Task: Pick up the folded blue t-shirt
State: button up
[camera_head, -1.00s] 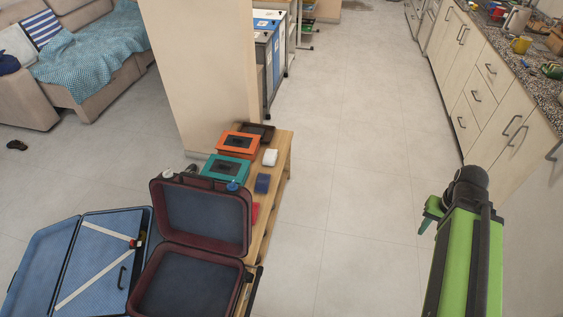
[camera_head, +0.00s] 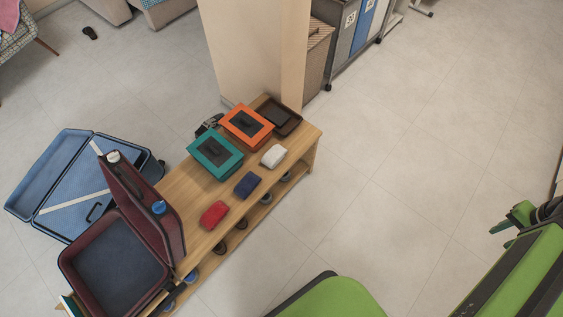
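The folded blue t-shirt looks like a small dark blue bundle (camera_head: 248,184) on the wooden bench, in the middle of a row. A red folded bundle (camera_head: 214,214) lies nearer on one side of it, and a white one (camera_head: 273,156) lies farther on the other side. My gripper (camera_head: 503,229) is at the right edge, well to the right of the bench and apart from everything on it. It is small and partly hidden by my green arm, so its opening is unclear.
The wooden bench (camera_head: 308,146) also bears a teal box (camera_head: 203,149), an orange box (camera_head: 238,118), a dark tray (camera_head: 291,124) and an open maroon suitcase (camera_head: 172,226). Shoes sit on its lower shelf. An open blue suitcase (camera_head: 59,165) lies behind. The floor (camera_head: 400,190) right of the bench is clear.

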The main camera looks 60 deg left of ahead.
aim_at(251, 181)
jog(key=i, duration=0.75)
jog(key=u, duration=4)
jog(key=i, duration=0.1)
jog(key=z, duration=1.25)
jog(key=k, duration=0.2)
jog(key=u, duration=2.3)
jog(key=k, duration=0.6)
jog(key=z, duration=0.45)
jog(key=i, duration=0.6)
jog(key=u, duration=0.05)
